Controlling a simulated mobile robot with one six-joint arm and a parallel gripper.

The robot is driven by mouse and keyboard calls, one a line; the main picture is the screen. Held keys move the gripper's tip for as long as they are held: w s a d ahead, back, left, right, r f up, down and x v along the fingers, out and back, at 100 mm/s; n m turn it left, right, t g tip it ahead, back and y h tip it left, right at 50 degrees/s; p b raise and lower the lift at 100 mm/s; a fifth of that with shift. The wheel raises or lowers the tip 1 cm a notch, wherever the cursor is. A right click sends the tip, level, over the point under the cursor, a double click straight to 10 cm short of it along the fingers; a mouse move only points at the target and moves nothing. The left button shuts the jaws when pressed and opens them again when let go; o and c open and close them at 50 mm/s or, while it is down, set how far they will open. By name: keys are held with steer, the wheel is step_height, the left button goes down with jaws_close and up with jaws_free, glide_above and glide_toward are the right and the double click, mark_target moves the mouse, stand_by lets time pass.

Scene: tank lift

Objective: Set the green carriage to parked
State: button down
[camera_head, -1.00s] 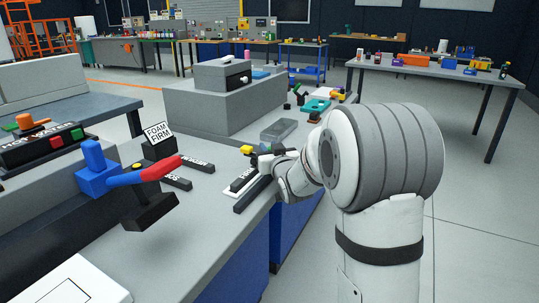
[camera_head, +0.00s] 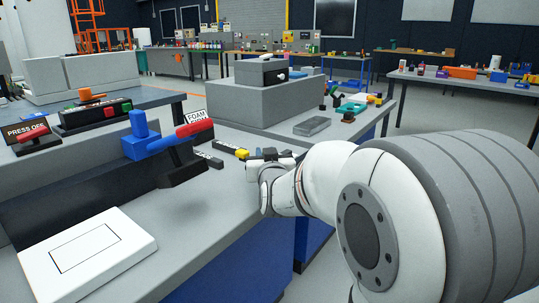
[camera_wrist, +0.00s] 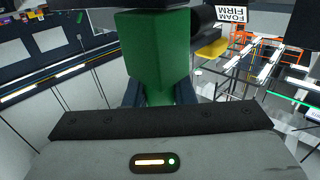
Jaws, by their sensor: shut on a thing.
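The green carriage (camera_wrist: 155,55) fills the upper middle of the wrist view as a tall green block. My gripper (camera_wrist: 158,95) is shut on it, with a dark finger at each side of its lower end. In the head view my gripper (camera_head: 268,158) is over the right edge of the grey bench, and the green block cannot be made out there. Whatever the carriage rides on is hidden, and so is any parked mark.
The grey bench (camera_head: 225,225) carries a blue-and-red lever (camera_head: 165,142), a FOAM FIRM sign (camera_head: 198,117), a yellow-ended dark bar (camera_head: 231,150), a white panel (camera_head: 85,258) and a grey tray (camera_head: 312,126). Open floor lies to the right.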

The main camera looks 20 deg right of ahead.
steer(key=shift+w+a, duration=0.1)
steer(key=shift+a, duration=0.2)
steer(key=c, duration=1.7)
jaws_free()
steer(key=shift+o, duration=0.9)
steer(key=shift+a, duration=0.15)
steer(key=o, duration=0.3)
steer(key=shift+d, duration=0.2)
steer(key=s, duration=0.2)
steer(key=s+a+p, duration=0.1)
steer(key=s, duration=0.4)
steer(key=shift+s+a, duration=0.15)
steer(key=shift+s, duration=0.2)
steer(key=shift+p, duration=0.3)
